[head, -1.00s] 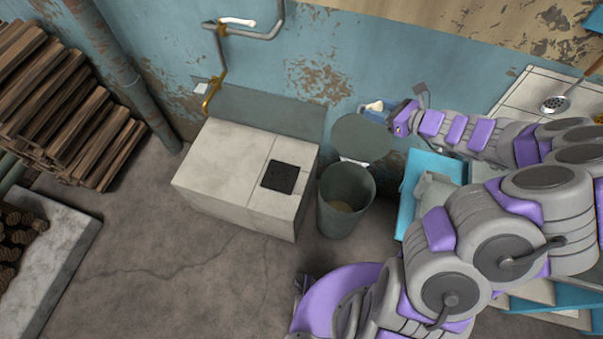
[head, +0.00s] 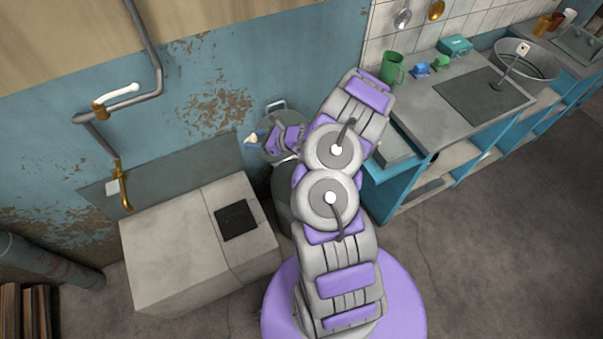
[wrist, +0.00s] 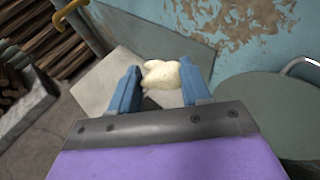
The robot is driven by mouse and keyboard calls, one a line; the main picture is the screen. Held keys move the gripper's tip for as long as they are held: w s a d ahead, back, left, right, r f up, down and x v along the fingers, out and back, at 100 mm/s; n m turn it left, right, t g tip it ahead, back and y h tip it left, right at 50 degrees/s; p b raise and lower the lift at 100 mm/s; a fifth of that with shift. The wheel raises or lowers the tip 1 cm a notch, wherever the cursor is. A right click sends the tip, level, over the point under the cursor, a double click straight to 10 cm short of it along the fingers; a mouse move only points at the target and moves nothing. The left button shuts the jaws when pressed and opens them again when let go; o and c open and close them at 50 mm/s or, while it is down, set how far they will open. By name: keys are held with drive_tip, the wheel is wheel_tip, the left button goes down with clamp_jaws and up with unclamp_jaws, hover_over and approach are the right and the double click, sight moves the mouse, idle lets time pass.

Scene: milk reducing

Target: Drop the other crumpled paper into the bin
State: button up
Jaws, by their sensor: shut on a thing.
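A crumpled cream paper (wrist: 163,82) is between the two blue fingers of my gripper (wrist: 160,88) in the wrist view. The gripper is shut on it. In the head view the paper (head: 251,139) is a small pale shape at the tip of my gripper (head: 258,141), which is held up near the blue wall. The grey-green bin (head: 284,190) is mostly hidden behind my arm, and its opening is not visible. Its round raised lid (head: 272,127) is behind my gripper. The lid also shows at the right of the wrist view (wrist: 285,110), to the right of the paper.
A pale block (head: 180,240) with a dark square plate stands left of the bin. A pipe with a brass tap (head: 122,185) runs down the wall. A kitchen counter (head: 425,110) with a green mug (head: 393,68) stands to the right. The floor at right is clear.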

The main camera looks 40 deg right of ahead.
drive_tip(key=s+d+f+m+h+b, duration=0.2)
drive_tip(key=d+f, duration=0.3)
drive_tip(key=f, duration=0.4)
drive_tip(key=s+d+f+m+t+h+b, duration=0.1)
drive_tip(key=s+d+f, duration=0.3)
drive_tip(key=f, duration=0.6)
drive_tip(key=s+d+f+m+h+b, duration=0.2)
drive_tip(key=d+f, duration=0.4)
drive_tip(key=f, duration=0.4)
drive_tip(key=shift+s+d+f+m+t+h+b, duration=0.15)
drive_tip(key=shift+s+d+m+t+h+b, duration=0.15)
drive_tip(key=shift+s+d+t+h+b, duration=0.25)
drive_tip(key=o, duration=0.6)
drive_tip(key=shift+w+a, duration=0.1)
drive_tip(key=shift+a, duration=0.4)
drive_tip(key=shift+o, duration=0.9)
drive_tip(key=shift+a+r, duration=0.25)
drive_tip(key=shift+o, duration=1.4)
drive_tip(key=p+v, duration=0.5)
drive_tip(key=v, duration=1.2)
drive_tip(key=shift+d, duration=0.35)
